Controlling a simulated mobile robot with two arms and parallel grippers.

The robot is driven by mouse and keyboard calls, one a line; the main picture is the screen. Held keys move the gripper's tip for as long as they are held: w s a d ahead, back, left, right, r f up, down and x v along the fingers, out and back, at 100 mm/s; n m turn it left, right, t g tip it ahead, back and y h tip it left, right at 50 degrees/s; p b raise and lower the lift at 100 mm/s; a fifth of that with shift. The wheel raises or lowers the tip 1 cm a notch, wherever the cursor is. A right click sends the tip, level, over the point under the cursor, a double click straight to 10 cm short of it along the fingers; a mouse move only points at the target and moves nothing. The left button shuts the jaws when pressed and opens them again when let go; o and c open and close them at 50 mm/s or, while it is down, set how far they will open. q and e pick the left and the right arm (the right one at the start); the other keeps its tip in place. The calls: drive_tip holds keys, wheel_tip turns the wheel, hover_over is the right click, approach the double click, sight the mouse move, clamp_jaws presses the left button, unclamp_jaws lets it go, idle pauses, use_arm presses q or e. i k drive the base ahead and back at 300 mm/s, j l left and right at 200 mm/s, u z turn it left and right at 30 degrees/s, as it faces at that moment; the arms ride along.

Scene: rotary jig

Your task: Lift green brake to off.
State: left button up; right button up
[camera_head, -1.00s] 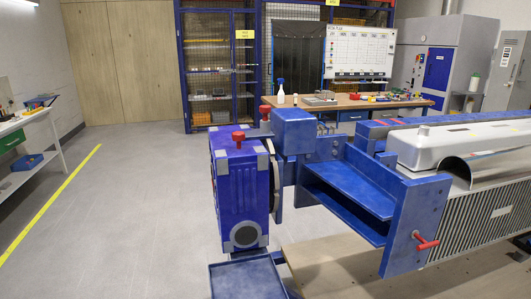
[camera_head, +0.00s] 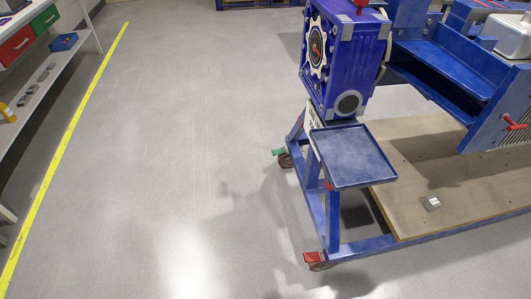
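The green brake (camera_head: 278,152) is a small green pedal at the caster wheel (camera_head: 286,161) on the far left corner of the blue jig frame. It is small in the head view, and I cannot tell its exact tilt. A red pedal (camera_head: 312,257) sits at the nearer caster (camera_head: 320,266) of the same frame. Neither of my grippers is in view.
The blue rotary jig (camera_head: 345,55) stands at the right, with a blue tray (camera_head: 352,157) jutting out above the frame and a wooden board (camera_head: 440,170) beside it. A shelf unit (camera_head: 50,65) stands at the left behind a yellow floor line (camera_head: 60,150). The grey floor between is clear.

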sight(283, 150)
drive_tip(key=i+j+z, duration=0.1)
drive_tip(key=z, duration=0.25)
drive_tip(key=j+z, duration=0.1)
drive_tip(key=z, duration=0.2)
drive_tip(key=i+j+z, duration=0.1)
drive_tip(key=z, duration=0.25)
drive_tip(key=i+j+z, duration=0.25)
drive_tip(key=j, duration=0.45)
drive_tip(key=j+z, duration=0.25)
drive_tip(key=j, duration=0.4)
drive_tip(key=i+j+z, duration=0.1)
drive_tip(key=j+z, duration=0.2)
drive_tip(key=j, duration=0.45)
